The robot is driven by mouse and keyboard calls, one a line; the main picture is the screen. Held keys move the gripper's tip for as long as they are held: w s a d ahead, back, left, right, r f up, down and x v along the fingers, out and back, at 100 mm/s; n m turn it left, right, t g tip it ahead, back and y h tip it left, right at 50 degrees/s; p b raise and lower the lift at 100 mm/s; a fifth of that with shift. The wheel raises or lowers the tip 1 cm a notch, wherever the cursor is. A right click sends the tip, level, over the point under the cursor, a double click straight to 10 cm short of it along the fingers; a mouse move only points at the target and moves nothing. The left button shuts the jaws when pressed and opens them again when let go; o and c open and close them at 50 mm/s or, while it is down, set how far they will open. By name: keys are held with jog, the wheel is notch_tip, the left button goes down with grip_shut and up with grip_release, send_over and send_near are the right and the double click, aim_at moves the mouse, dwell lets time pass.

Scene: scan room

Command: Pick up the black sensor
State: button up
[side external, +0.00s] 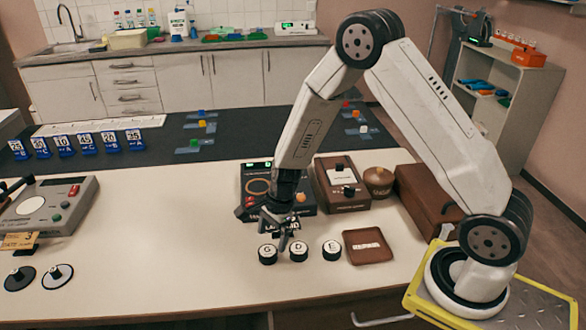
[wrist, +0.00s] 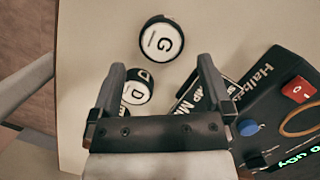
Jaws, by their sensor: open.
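No object is plainly marked as the black sensor. Three black round pucks with white lettered tops stand in a row on the bench: G (side external: 267,254), D (side external: 298,251) and E (side external: 332,250). My gripper (side external: 277,228) is open, pointing down just behind G and D. In the wrist view, G (wrist: 161,40) lies beyond the open fingertips (wrist: 161,64), and D (wrist: 137,92) is beside the left finger, partly hidden by it. A black disc with a knob (side external: 20,279) lies at the far left.
A black device (side external: 308,204) with a red button stands close behind my gripper; it also shows in the wrist view (wrist: 255,105). A brown tray (side external: 367,247), brown box (side external: 342,184) and round pot (side external: 378,182) are to the right.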

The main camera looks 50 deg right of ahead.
aim_at(267, 250)
jog(key=shift+a+f, duration=0.1)
jog(key=shift+f, duration=0.1)
jog(key=shift+x, duration=2.45)
jog(key=shift+w, duration=0.1)
jog(key=c, duration=1.3)
jog(key=shift+o, duration=0.2)
jog(key=shift+r, duration=0.2)
jog(key=shift+r, duration=0.75)
jog(key=s+r, duration=1.1)
jog(key=s, duration=0.3)
jog(key=shift+d, duration=0.4)
